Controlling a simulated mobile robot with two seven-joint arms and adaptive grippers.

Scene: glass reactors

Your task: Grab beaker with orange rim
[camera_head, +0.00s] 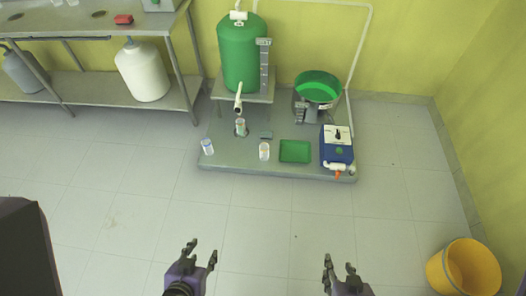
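A small clear beaker (264,151) with what looks like an orange-tinted rim stands upright near the front edge of the low grey platform (230,163). Another small beaker (207,146) with a bluish rim is at the platform's left front corner. A third beaker (240,127) stands below the tap of the green tank. The rim colours are small and hard to make out. My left gripper (201,254) is open and empty, over the floor in front of the platform. My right gripper (339,266) is open and empty, further right. Both are well apart from the beakers.
A green tray (295,151) and a blue device (336,146) are right of the orange-rimmed beaker. A green tank (240,55) and a green basin (317,87) stand behind. A yellow bucket (463,268) is at bottom right. The floor before the platform is clear.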

